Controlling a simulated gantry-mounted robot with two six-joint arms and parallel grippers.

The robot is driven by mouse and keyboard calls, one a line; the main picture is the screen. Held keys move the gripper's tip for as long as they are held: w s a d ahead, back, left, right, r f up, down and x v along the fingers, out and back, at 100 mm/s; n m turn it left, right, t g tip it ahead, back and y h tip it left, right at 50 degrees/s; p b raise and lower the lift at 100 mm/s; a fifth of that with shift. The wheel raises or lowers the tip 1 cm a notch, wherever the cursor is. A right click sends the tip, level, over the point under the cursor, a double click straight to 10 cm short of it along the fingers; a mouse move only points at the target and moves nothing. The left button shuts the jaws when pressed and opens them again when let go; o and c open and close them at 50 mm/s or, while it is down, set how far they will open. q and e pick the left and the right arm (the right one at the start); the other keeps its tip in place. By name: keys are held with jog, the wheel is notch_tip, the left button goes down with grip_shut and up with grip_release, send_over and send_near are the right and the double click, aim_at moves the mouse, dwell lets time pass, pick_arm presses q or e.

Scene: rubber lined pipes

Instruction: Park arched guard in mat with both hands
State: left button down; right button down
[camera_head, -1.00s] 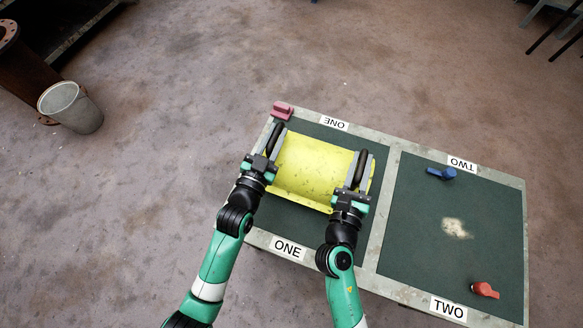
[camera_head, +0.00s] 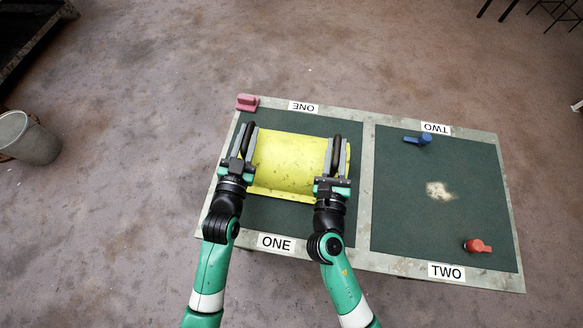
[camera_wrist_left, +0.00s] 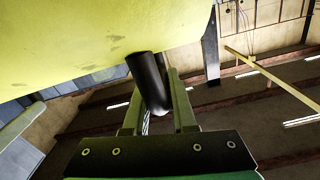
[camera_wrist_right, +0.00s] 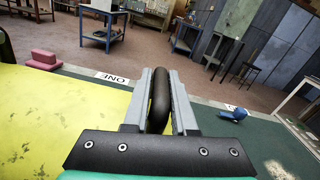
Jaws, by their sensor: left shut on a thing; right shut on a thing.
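The yellow arched guard (camera_head: 286,163) is over the green mat labelled ONE (camera_head: 290,222) in the head view. It has a black handle at each end. My left gripper (camera_head: 242,146) is shut on the left handle, which also shows between its fingers in the left wrist view (camera_wrist_left: 150,85). My right gripper (camera_head: 334,160) is shut on the right handle, seen in the right wrist view (camera_wrist_right: 160,100). The guard's yellow surface fills the top of the left wrist view. Whether the guard touches the mat cannot be told.
The mat labelled TWO (camera_head: 400,215) lies to the right, holding a blue object (camera_head: 418,139) and a red object (camera_head: 477,246). A pink block (camera_head: 247,102) sits at the table's far left corner. A grey bucket (camera_head: 30,142) stands on the floor at left.

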pick_arm(q)
jog(key=shift+a+f+b, duration=0.2)
jog(key=shift+f+b, duration=0.15)
jog(key=shift+f, duration=0.15)
pick_arm(e)
jog(key=shift+d+f, duration=0.25)
jog(key=shift+f, duration=0.4)
pick_arm(q)
jog(key=c, duration=1.2)
grip_release()
jog(key=shift+f, duration=0.25)
pick_arm(e)
jog(key=c, duration=1.2)
grip_release()
jog(key=shift+f, duration=0.2)
pick_arm(q)
jog(key=shift+o, duration=1.4)
jog(key=shift+r, duration=0.15)
pick_arm(e)
jog(key=shift+o, duration=1.4)
jog(key=shift+r, duration=0.15)
pick_arm(q)
jog(key=shift+o, duration=0.9)
jog(key=shift+d, duration=0.1)
pick_arm(e)
jog(key=shift+o, duration=1)
jog(key=shift+a, duration=0.1)
